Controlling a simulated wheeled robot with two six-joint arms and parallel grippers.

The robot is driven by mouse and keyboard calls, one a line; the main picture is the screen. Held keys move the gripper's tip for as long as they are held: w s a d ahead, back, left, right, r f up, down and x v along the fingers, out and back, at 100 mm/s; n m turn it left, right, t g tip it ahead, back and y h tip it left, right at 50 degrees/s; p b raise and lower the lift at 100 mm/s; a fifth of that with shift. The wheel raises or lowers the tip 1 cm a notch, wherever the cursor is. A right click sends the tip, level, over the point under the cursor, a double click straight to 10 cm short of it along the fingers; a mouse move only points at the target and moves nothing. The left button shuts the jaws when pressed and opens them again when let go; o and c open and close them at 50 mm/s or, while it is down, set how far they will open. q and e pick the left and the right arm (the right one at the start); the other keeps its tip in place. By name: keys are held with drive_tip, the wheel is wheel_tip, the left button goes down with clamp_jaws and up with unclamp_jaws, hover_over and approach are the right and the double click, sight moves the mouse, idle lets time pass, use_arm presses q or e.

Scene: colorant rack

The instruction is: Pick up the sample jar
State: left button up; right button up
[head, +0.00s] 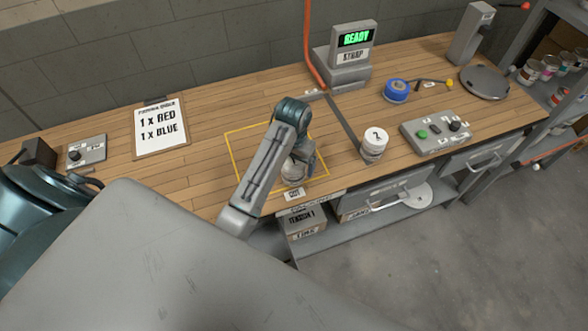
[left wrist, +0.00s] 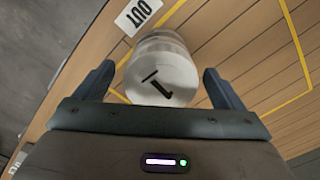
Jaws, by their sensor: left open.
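A clear jar with a white lid marked 1 (left wrist: 162,76) stands on the wooden bench, inside or at the edge of the yellow outlined square. In the head view this jar (head: 293,174) is partly hidden by my left arm. My left gripper (left wrist: 158,72) is open, with one finger on each side of the jar's lid and a gap on both sides. In the head view the left gripper (head: 303,160) is over the jar. A second white-lidded jar marked 2 (head: 374,143) stands to the right. My right gripper is not in view.
An OUT label (left wrist: 138,14) lies beside the jar near the bench's front edge. A clipboard (head: 160,128) lies left. The bench between clipboard and square is clear.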

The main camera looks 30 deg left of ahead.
use_arm(q)
drive_tip(key=shift+f+p, duration=0.8)
wheel_tip(320, 180, down, 2)
drive_tip(key=shift+f+p, duration=0.2)
drive_tip(key=shift+p, duration=0.2)
drive_tip(key=shift+w+f, duration=0.1)
drive_tip(key=shift+f, duration=0.4)
drive_tip(key=shift+r, duration=0.1)
drive_tip(key=c, duration=1.2)
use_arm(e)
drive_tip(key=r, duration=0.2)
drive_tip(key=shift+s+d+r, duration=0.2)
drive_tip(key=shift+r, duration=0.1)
